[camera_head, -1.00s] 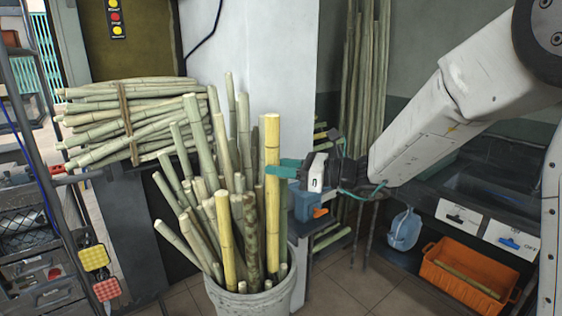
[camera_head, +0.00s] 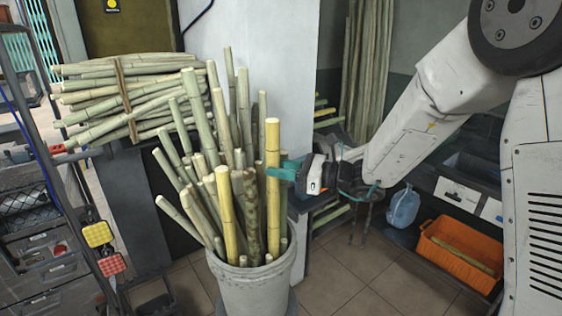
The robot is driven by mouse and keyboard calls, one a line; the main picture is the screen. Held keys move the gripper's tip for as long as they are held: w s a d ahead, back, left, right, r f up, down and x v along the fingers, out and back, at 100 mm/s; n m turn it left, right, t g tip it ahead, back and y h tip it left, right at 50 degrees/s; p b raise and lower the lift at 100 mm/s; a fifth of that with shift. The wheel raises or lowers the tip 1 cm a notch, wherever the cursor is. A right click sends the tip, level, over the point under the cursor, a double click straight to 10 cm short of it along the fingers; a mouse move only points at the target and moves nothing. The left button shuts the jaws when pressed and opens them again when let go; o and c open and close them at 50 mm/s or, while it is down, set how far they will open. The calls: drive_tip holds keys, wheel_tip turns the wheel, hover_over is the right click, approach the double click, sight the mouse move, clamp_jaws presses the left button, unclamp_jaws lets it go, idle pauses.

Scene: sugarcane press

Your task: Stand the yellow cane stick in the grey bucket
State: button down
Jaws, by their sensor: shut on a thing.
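The grey bucket (camera_head: 255,283) stands on the floor at the lower middle, full of green and yellowish cane sticks. A yellow cane stick (camera_head: 272,146) stands nearly upright at the right side of the bunch, its lower end inside or behind the bucket rim; I cannot see its foot. My gripper (camera_head: 282,172), with teal fingers, reaches in from the right and is shut on this stick at its middle. Another yellow stick (camera_head: 227,212) stands in the bucket's front, left of the held one and apart from my gripper.
A tied bundle of canes (camera_head: 130,100) lies on a stand at the back left. Red and yellow pads (camera_head: 98,235) hang on a rack at the left. An orange crate (camera_head: 458,262) and blue jug (camera_head: 403,208) are at the right. Tall canes lean on the back wall.

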wheel_tip(320, 180, down, 7)
idle(0.8)
idle(0.5)
drive_tip(key=shift+c, duration=2.1)
unclamp_jaws()
drive_tip(key=shift+d, duration=0.1)
drive_tip(key=v, duration=0.6)
drive_tip(key=shift+d, duration=0.35)
drive_tip(key=shift+s, duration=0.15)
